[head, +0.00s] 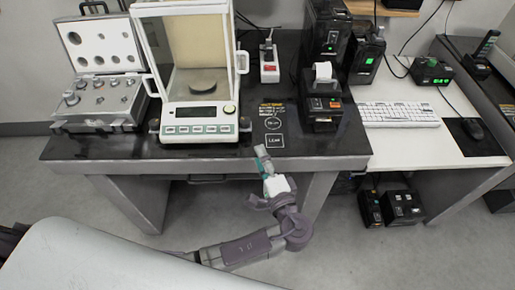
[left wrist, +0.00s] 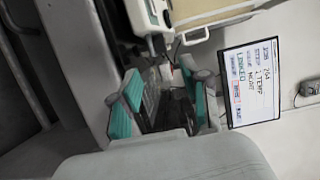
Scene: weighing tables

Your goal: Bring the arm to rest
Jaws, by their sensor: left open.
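My left arm (head: 240,250) comes in from the lower left of the head view and bends up toward the front edge of the dark weighing table (head: 100,152). My left gripper (head: 262,158), with teal finger pads, is at that edge, in front of the balance and to its right. In the left wrist view my left gripper (left wrist: 160,98) has its two teal fingers spread apart, with nothing held between them. My right gripper is in neither view.
A glass-sided balance (head: 198,128) and an open case of weights (head: 100,98) stand on the table. A small printer (head: 322,103) is to the right. A white desk (head: 420,147) holds a keyboard (head: 398,114). A screen (left wrist: 250,85) shows in the wrist view.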

